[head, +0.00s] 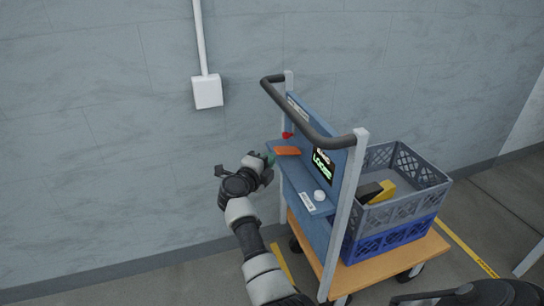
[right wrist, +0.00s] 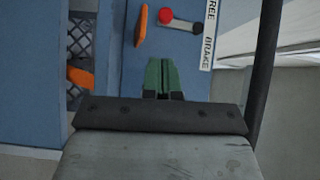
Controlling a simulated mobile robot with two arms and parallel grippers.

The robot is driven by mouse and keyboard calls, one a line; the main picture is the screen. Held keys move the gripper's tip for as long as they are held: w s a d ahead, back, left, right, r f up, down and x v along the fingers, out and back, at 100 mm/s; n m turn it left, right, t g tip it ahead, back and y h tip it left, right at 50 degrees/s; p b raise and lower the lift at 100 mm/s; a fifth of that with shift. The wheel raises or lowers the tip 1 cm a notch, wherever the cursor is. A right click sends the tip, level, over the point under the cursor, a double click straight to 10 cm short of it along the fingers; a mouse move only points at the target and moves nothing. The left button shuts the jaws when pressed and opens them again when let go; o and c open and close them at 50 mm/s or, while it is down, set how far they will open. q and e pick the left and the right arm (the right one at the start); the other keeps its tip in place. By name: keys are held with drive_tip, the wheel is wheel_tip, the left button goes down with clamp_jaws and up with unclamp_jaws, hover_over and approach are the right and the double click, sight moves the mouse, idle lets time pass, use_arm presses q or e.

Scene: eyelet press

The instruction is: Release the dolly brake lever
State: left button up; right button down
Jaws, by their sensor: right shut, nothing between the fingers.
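The brake lever has a red knob (right wrist: 165,16) and a short metal bar on the dolly's blue panel, beside a white strip (right wrist: 208,35) reading FREE and BRAKE. In the right wrist view the bar runs from the knob rightward, sloping slightly down. The red knob also shows in the head view (head: 287,135), on the upper left of the panel. My right gripper (head: 269,158) is shut and empty, just left of the panel and below the knob. Its green fingertips (right wrist: 163,74) are together and apart from the lever. My left gripper is not in view.
An orange piece (head: 287,151) is close to the right fingertips. The panel has a small display (head: 323,165) and a white round knob (head: 320,195). A dark handlebar (head: 305,118) arches above. Crates (head: 395,238) sit on the wooden deck (head: 430,252).

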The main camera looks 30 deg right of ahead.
drive_tip(key=shift+s+a, duration=0.2)
drive_tip(key=shift+a, duration=0.2)
drive_tip(key=shift+f, duration=0.1)
